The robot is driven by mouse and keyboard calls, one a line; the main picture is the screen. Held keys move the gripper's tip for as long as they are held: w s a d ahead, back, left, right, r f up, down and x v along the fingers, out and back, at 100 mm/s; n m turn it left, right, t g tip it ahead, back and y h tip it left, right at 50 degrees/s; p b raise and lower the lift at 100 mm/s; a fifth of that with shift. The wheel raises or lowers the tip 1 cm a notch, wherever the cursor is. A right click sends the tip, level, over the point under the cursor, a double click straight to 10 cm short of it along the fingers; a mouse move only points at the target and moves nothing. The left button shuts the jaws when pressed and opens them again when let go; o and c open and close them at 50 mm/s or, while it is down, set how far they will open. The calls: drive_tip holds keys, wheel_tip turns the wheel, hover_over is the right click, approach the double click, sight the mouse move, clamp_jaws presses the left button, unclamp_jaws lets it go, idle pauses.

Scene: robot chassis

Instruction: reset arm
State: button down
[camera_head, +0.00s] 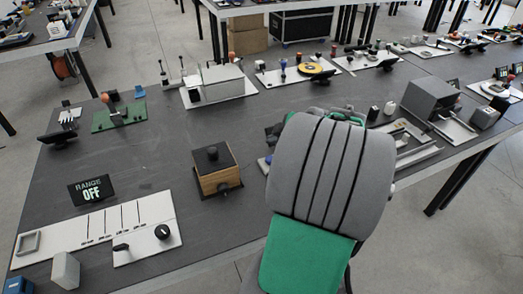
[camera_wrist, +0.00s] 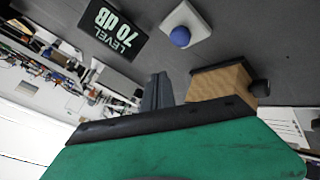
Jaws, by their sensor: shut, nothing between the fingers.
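My arm, grey ribbed with a green section, rises in the middle of the head view and hides part of the table behind it. My gripper is hidden there. In the wrist view, my gripper (camera_wrist: 158,92) shows as dark grey fingers close together beyond the black and green edge of my own body. The fingers look shut and hold nothing.
The long dark table (camera_head: 150,160) carries several devices. A wooden box with a black top (camera_head: 213,172) stands left of my arm. A "RANGE OFF" display (camera_head: 91,190) is behind a white panel (camera_head: 90,232).

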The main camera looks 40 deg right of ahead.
drive_tip(key=shift+a, duration=0.1)
drive_tip(key=a+r+m+g+y+p, duration=0.1)
drive_tip(key=a+r+m+g+p, duration=0.2)
drive_tip(key=a, duration=1.5)
drive_tip(key=s+a+r+m+g+p, duration=0.2)
drive_tip(key=s+a+m+g, duration=0.1)
drive_tip(key=s+a, duration=0.6)
drive_tip(key=a+m, duration=0.1)
drive_tip(key=a, duration=0.2)
drive_tip(key=shift+s+a+r+m, duration=0.15)
drive_tip(key=shift+s+a+m, duration=0.2)
drive_tip(key=shift+a+m, duration=0.05)
